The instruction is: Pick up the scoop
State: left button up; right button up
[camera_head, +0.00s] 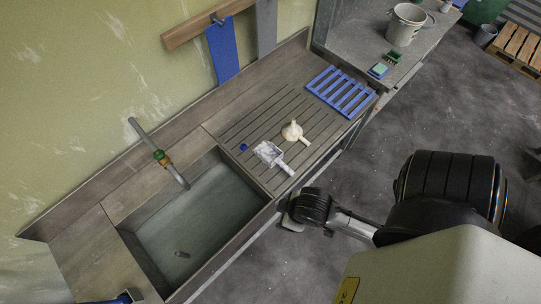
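A whitish scoop (268,153) lies on the grooved drainboard (235,126) to the right of the sink. Its short pale handle points down and right, toward the counter's front edge. My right arm comes in from the right, and its gripper end (291,224) is beside the counter's front edge, below the scoop's handle and apart from it. Its fingers are small and partly hidden by the dark wrist, so I cannot tell whether they are open.
A cream funnel-like item (292,131) and a small blue cap (243,147) lie near the scoop. A blue rack (340,91) is farther right. The sink (190,220) with its tap (160,156) is left. A white pail (405,25) stands on the far bench.

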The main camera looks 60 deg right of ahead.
pick_arm(q)
jog(key=shift+o, duration=0.2)
jog(key=o, duration=0.5)
jog(key=shift+d, duration=0.2)
jog(key=shift+c, duration=0.2)
jog(key=o, duration=0.3)
jog(key=shift+a, duration=0.1)
